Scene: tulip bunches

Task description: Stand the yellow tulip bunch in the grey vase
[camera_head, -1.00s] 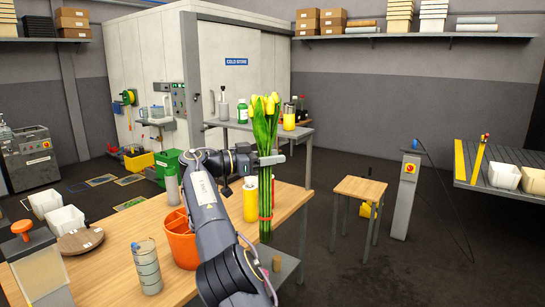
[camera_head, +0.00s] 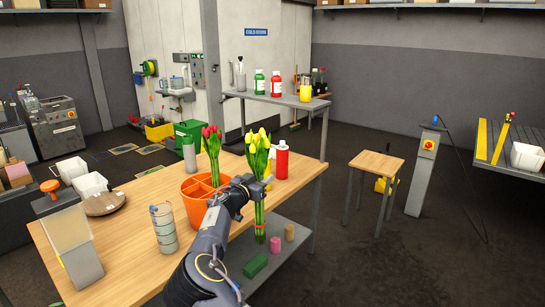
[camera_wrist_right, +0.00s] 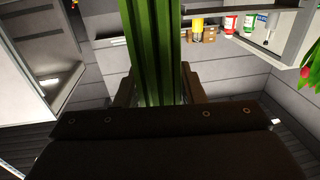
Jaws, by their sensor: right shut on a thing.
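The yellow tulip bunch (camera_head: 258,145) is upright, flowers up, with a red band low on its stems. My right gripper (camera_head: 264,182) is shut on its green stems; they also show between the fingers in the right wrist view (camera_wrist_right: 150,50). In the head view the stem ends appear past the table's front right edge, in front of the lower shelf. A grey ribbed cylinder (camera_head: 165,232), perhaps the grey vase, stands on the table left of the orange bucket; I cannot be sure. My left gripper is not in view.
The divided orange bucket (camera_head: 193,196) holds a red tulip bunch (camera_head: 211,145) on the wooden table (camera_head: 135,250). A red bottle (camera_head: 281,162) stands behind my gripper. Bottles stand on the raised shelf (camera_head: 290,99). A round board (camera_head: 104,204) lies at left.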

